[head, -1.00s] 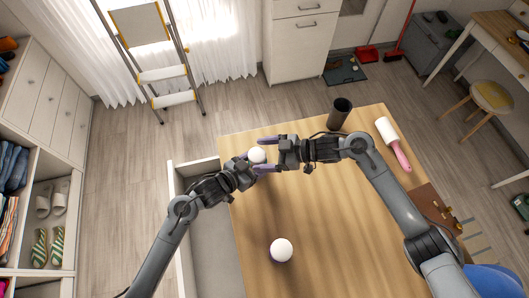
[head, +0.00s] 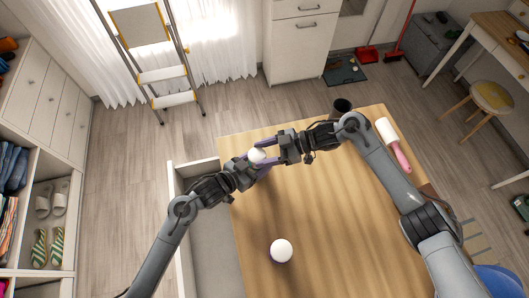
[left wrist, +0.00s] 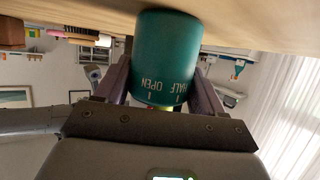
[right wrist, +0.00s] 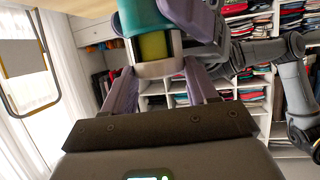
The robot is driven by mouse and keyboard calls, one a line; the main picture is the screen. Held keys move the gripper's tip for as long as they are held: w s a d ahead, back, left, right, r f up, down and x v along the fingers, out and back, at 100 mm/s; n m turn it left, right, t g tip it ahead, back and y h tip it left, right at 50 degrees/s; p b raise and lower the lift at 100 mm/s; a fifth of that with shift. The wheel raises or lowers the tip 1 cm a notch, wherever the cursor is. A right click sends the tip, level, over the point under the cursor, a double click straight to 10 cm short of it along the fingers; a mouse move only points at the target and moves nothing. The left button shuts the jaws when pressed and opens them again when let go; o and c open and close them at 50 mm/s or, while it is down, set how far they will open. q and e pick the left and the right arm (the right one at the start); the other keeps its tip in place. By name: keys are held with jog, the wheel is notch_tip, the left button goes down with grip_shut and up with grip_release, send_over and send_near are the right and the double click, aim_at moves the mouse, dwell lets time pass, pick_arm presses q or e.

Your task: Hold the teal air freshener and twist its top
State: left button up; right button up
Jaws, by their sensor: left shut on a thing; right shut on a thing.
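The teal air freshener shows in the head view as a white rounded top (head: 257,155) above the far left part of the table. In the left wrist view its teal body (left wrist: 168,55) carries upside-down "HALF OPEN" lettering, and my left gripper (head: 254,163) is shut on this body. In the right wrist view a yellow-green core (right wrist: 154,46) shows between the teal part (right wrist: 140,17) and the white part (right wrist: 158,68). My right gripper (head: 266,151) is shut on the white part, coming from the right. The fingertips are partly hidden.
A second white-topped object (head: 281,250) stands on the wooden table (head: 330,215). A dark cup (head: 342,106) and a lint roller (head: 394,145) are at the right, near my right arm. The table's middle is clear.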

jog(key=shift+n+g, duration=0.3)
jog(key=shift+g, duration=0.1)
jog(key=o, duration=1.1)
jog(key=shift+c, duration=0.2)
jog(key=shift+d, duration=0.1)
jog(key=v, duration=1.1)
jog(key=shift+d, duration=0.4)
jog(key=shift+r, duration=0.1)
pick_arm(q)
jog(key=o, duration=1.2)
